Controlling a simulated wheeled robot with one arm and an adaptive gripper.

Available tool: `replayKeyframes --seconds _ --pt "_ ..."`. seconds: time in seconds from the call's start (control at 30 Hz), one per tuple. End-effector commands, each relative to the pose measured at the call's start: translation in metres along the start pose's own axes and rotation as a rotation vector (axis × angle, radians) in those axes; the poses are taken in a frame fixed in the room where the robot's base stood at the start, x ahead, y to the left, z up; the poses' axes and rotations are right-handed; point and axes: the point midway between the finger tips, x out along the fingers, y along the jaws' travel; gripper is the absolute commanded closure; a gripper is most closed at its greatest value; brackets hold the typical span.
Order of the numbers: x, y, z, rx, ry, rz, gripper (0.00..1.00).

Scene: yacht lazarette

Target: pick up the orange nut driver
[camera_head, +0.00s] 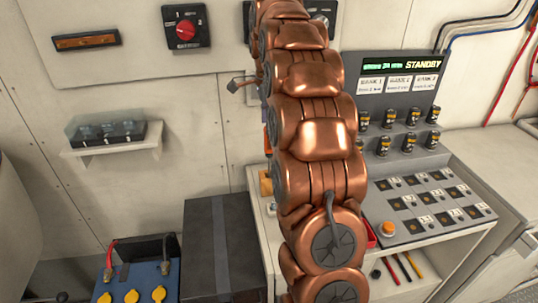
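My copper-coloured arm (322,170) runs from top to bottom through the middle of the view. My gripper is not in view. Several thin tools lie in the open shelf under the grey console at the lower right. One has a red handle (391,271) and one to its right has a yellow-orange handle (412,266). They are too small for me to tell which, if any, is the orange nut driver. A small orange patch (267,141) shows at the left edge of my arm; I cannot tell what it is.
The grey console (425,205) has batteries, labelled slots and an orange button (388,229). A dark box (222,250) and a blue battery (136,280) stand at the lower left. A wall shelf (112,145) juts out at left.

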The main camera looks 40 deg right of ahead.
Motion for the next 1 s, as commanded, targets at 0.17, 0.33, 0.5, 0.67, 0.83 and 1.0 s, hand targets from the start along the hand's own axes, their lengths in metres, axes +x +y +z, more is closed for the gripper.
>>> replayKeyframes --seconds 0.17,0.33,0.5,0.67,0.83,1.0 --pt "0.009 0.004 -0.001 0.000 0.000 0.006 0.43" --pt "0.021 0.006 -0.002 0.000 0.000 0.006 0.43" --pt "0.038 0.006 -0.002 0.000 0.000 0.005 0.43" --pt "0.048 0.006 -0.002 0.000 0.000 0.003 0.43" --pt "0.049 0.005 -0.002 0.000 0.000 0.001 0.43" --pt "0.049 0.005 -0.002 0.000 0.000 0.001 0.56"
